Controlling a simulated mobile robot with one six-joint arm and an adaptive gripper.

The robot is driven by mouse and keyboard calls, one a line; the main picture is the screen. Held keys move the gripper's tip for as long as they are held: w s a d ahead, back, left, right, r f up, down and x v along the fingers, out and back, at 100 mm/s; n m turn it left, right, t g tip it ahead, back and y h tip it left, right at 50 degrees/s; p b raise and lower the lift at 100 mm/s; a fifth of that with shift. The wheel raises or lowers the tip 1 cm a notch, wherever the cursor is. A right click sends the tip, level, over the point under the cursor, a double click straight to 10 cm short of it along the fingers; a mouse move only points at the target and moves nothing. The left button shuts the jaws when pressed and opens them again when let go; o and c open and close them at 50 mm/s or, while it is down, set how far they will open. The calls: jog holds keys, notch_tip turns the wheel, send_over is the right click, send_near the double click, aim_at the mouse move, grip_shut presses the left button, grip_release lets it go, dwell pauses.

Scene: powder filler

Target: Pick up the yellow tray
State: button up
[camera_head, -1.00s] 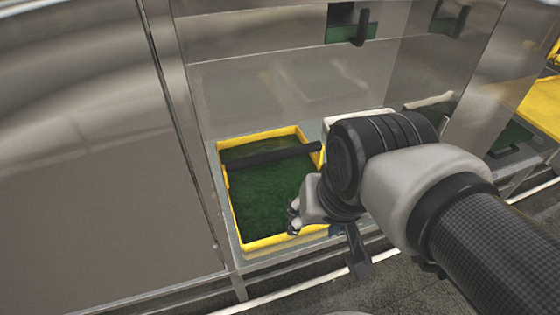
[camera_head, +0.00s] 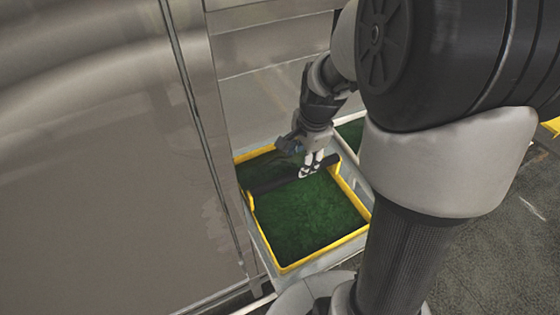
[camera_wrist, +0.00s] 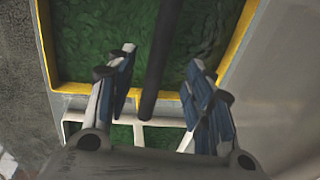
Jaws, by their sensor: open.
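The yellow tray (camera_head: 304,262) is a rectangular yellow-rimmed box with green material inside and a dark bar (camera_head: 280,180) across its middle. It sits in a grey recess of the metal machine. My gripper (camera_head: 309,170) is over the tray near the right end of the bar. In the wrist view my gripper (camera_wrist: 163,75) has its two fingers spread, with the bar (camera_wrist: 160,60) between them. The tray's yellow rim (camera_wrist: 68,88) crosses behind the fingers. I cannot tell whether the fingers touch the bar; they do not close on it.
A white-rimmed tray (camera_head: 352,160) with green content stands right beside the yellow one, and its rim also shows in the wrist view (camera_wrist: 150,122). A metal panel (camera_head: 100,180) stands close on the left. Grey floor (camera_head: 490,240) is open at the right.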

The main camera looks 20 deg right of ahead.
aim_at(297, 171)
jog(key=f+b, duration=0.1)
jog(key=f, duration=0.2)
jog(key=w+f+b, duration=0.1)
jog(key=f, duration=0.2)
jog(key=w+f+b, duration=0.1)
jog(key=f, duration=0.2)
jog(key=shift+f, duration=0.35)
jog(key=shift+s+r, duration=0.1)
jog(key=shift+c, duration=0.5)
grip_shut()
